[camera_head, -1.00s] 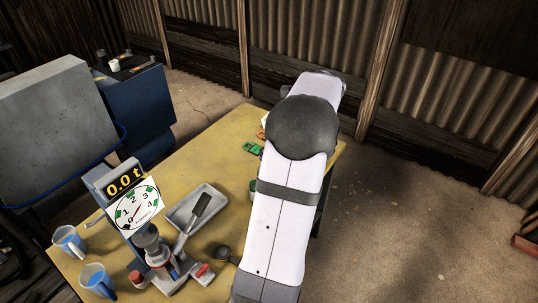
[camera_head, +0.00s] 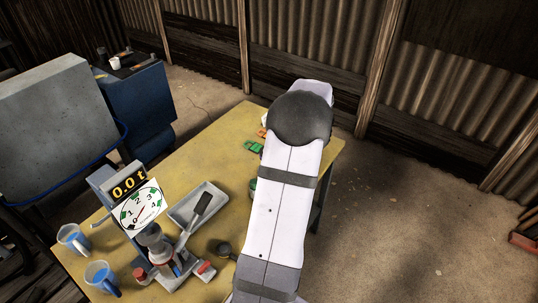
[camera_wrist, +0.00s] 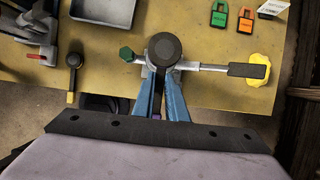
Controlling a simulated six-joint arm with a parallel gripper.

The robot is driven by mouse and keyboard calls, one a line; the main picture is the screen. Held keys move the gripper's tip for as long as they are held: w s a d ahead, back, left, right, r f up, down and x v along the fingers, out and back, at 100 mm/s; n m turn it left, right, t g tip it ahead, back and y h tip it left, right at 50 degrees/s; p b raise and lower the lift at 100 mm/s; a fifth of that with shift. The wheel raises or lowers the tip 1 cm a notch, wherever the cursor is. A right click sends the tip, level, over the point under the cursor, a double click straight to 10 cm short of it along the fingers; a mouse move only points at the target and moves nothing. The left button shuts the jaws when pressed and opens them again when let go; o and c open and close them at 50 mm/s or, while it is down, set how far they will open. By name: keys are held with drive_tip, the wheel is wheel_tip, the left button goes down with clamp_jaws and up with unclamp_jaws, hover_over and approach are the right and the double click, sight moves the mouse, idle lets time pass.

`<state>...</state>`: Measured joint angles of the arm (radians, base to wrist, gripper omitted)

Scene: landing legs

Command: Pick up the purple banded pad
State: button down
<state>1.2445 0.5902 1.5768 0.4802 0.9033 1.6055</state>
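In the wrist view, two blue tapered parts stand beyond the dark bar of my gripper and narrow away from the camera. They look like the fingers of my gripper (camera_wrist: 163,78), but I cannot tell how far apart their tips are. A small purple patch (camera_wrist: 156,117) shows low between them, mostly hidden, and I cannot tell whether it is the banded pad or whether it is touched. Past the blue parts is a round black cap (camera_wrist: 165,48) on a metal shaft with a green knob (camera_wrist: 126,54). In the head view my arm hides the gripper.
Green and orange tags (camera_wrist: 219,15) lie at the far side. A black handle with a yellow end (camera_wrist: 257,66) juts right.

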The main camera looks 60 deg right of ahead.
drive_tip(key=shift+r, duration=0.1)
wheel_tip(320, 180, up, 10)
drive_tip(key=b, duration=0.2)
idle(0.5)
drive_tip(key=s+a+n+g+y, duration=0.25)
drive_tip(key=s+a+n, duration=0.2)
drive_tip(key=n, duration=0.65)
drive_tip(key=s+a+n+g+y, duration=0.2)
drive_tip(key=s+a+n+g, duration=0.25)
drive_tip(key=n, duration=0.65)
drive_tip(key=w+a+n+h, duration=0.1)
drive_tip(key=w+a+n, duration=0.5)
drive_tip(key=w+a, duration=0.2)
drive_tip(key=shift+w+r+g+h, duration=0.15)
drive_tip(key=shift+w+g+h, duration=0.25)
drive_tip(key=shift+w, duration=0.8)
drive_tip(key=shift+a, duration=0.1)
